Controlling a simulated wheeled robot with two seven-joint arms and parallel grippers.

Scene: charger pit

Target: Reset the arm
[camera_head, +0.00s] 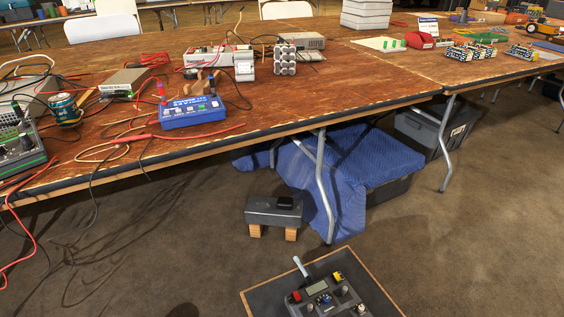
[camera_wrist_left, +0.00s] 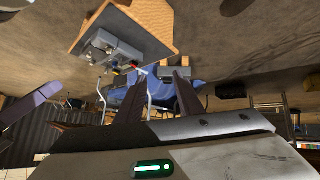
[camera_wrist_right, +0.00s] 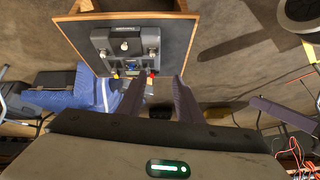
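My left gripper (camera_wrist_left: 160,76) shows in the left wrist view with its two dark fingers spread apart and nothing between them. My right gripper (camera_wrist_right: 158,80) shows in the right wrist view, also with its fingers apart and empty. Neither gripper shows in the head view. A control panel (camera_head: 325,297) with a small screen, knobs and red and yellow parts sits on a wood-edged dark board (camera_head: 258,296) at the bottom of the head view. The panel also shows in the left wrist view (camera_wrist_left: 112,48) and in the right wrist view (camera_wrist_right: 126,42), apart from both grippers.
A long wooden table (camera_head: 290,100) crosses the head view, holding a blue box (camera_head: 193,112), a can (camera_head: 65,109) and cables. Below it are a blue blanket (camera_head: 345,165) and a grey case (camera_head: 273,211) on wooden blocks. The carpet (camera_head: 170,240) at front left is mostly clear.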

